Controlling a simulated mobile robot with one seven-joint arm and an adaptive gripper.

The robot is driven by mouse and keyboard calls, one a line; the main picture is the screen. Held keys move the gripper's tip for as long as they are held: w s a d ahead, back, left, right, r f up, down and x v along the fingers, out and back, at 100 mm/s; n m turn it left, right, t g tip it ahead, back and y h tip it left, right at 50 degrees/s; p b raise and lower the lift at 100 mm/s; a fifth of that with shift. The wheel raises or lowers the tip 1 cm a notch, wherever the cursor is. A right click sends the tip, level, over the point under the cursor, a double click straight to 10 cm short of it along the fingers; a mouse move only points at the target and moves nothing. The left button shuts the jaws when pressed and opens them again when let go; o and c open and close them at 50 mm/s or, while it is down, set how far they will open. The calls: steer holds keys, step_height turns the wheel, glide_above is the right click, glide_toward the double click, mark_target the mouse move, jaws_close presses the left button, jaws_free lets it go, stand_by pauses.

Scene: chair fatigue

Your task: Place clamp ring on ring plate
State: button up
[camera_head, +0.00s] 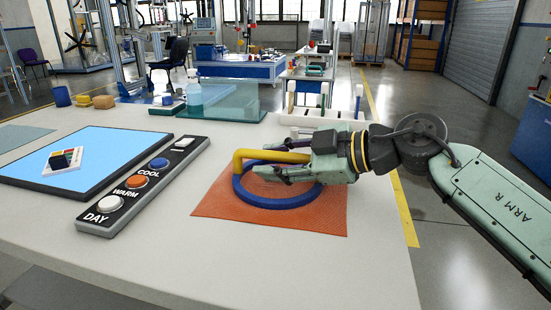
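A blue ring (283,201), which looks like the clamp ring, lies over an orange-red square mat (318,222) near the table's right side. A bent yellow bar (270,156) rises at the ring's left side and runs right toward my gripper. The mat may be the ring plate; no other plate is clear. My gripper (268,172) reaches in from the right, its fingers pointing left over the ring, close to the yellow bar. The gripper hides part of the ring's far right side. I cannot tell whether the fingers grip the bar, or whether the ring touches the mat.
A button panel (108,221) and a blue-topped display board (103,150) with a small cube lie to the left. White tabletop (262,262) is clear in front of the mat.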

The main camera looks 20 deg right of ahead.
steer(key=shift+r, duration=0.2)
steer(key=v, duration=1.2)
steer(key=shift+r+p, duration=0.4)
steer(key=shift+r, duration=0.05)
stand_by(0.4)
